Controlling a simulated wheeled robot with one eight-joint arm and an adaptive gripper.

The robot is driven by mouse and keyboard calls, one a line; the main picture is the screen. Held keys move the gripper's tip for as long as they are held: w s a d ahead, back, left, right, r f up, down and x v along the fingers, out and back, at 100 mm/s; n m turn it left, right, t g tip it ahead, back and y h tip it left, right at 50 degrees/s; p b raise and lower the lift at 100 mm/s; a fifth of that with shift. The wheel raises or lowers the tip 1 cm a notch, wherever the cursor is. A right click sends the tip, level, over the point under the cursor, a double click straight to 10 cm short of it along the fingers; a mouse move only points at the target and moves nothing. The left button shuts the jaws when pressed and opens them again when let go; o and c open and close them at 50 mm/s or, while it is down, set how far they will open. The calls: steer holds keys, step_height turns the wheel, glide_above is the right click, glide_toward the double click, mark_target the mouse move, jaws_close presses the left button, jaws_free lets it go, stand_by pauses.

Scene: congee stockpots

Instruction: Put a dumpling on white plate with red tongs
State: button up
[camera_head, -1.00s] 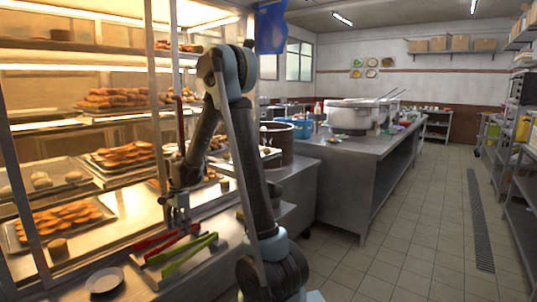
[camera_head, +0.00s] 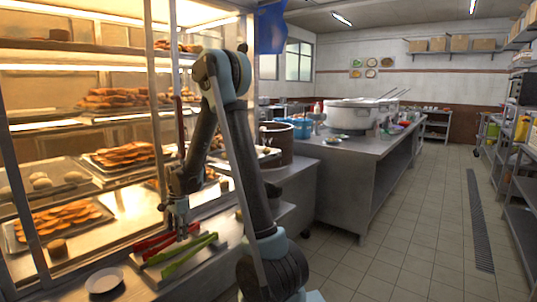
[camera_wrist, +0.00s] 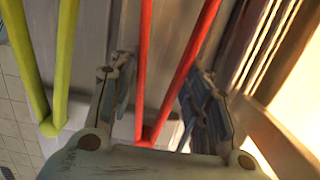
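The red tongs (camera_head: 154,244) lie on the counter beside the green tongs (camera_head: 188,256). My gripper (camera_head: 181,232) is low over the red tongs, pointing down. In the wrist view my gripper (camera_wrist: 158,78) is open, with the joined end of the red tongs (camera_wrist: 143,70) between its fingers; I see no clear contact. The green tongs (camera_wrist: 65,60) are outside the left finger. The white plate (camera_head: 104,281) sits empty at the counter's front. Pale dumplings (camera_head: 40,181) lie on a tray in the lit case.
Metal case posts (camera_head: 22,205) stand between the counter and the food trays. A tray of browned food (camera_head: 62,221) and a small brown round item (camera_head: 57,248) are left of the tongs. The tiled floor (camera_head: 400,240) is clear at right.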

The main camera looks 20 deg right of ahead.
steer(key=shift+c, duration=0.5)
step_height(320, 180, up, 12)
stand_by(0.6)
